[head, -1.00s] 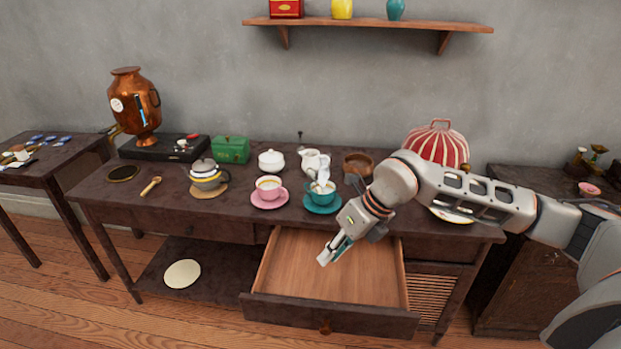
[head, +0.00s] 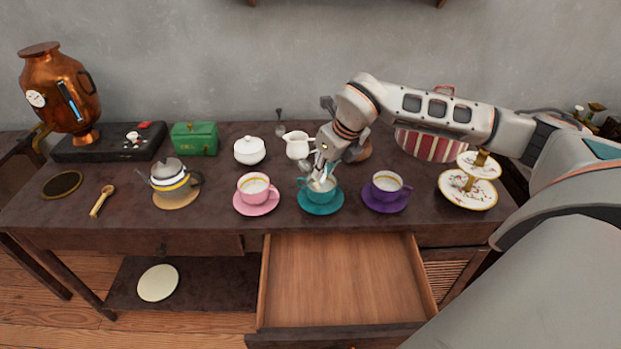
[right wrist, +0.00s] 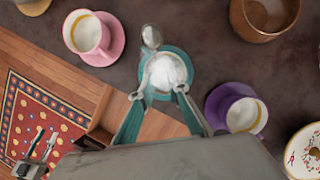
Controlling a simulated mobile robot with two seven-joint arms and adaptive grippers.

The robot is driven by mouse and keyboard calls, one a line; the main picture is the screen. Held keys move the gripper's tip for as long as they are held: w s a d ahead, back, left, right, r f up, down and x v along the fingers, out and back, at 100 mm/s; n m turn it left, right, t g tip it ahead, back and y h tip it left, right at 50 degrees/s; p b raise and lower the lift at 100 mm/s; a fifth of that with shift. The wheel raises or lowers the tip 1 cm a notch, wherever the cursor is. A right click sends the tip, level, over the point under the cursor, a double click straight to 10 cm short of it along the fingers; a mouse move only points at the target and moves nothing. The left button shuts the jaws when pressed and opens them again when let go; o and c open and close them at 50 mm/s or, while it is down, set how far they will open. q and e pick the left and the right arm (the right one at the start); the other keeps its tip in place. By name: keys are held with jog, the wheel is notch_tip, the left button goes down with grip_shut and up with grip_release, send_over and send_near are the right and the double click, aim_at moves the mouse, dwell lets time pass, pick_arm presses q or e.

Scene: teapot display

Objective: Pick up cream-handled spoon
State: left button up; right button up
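A spoon (right wrist: 151,37) with a silvery oval end leans from the teal cup (right wrist: 176,52) in the right wrist view; whether its handle is cream is not clear. The teal cup (head: 318,193) stands on a teal saucer in the head view, with something white in it. My right gripper (head: 322,180) is right over this cup. In the right wrist view its two fingers (right wrist: 161,93) are apart at the cup's near side, with no clear grip on the spoon. My left gripper (right wrist: 42,143) shows small at lower left there, its fingers apart.
A pink cup (head: 254,187) and a purple cup (head: 386,186) flank the teal one. A white creamer (head: 297,145) and covered white bowl (head: 249,150) stand behind. A tiered plate stand (head: 466,202) is at right. The drawer (head: 345,280) below is open and empty.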

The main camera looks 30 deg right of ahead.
aim_at(317, 185)
jog(key=x, duration=0.5)
jog(key=shift+w+f, duration=0.2)
jog(key=shift+f, duration=0.05)
jog(key=shift+r, duration=0.1)
grip_shut()
jog(key=shift+r, duration=0.1)
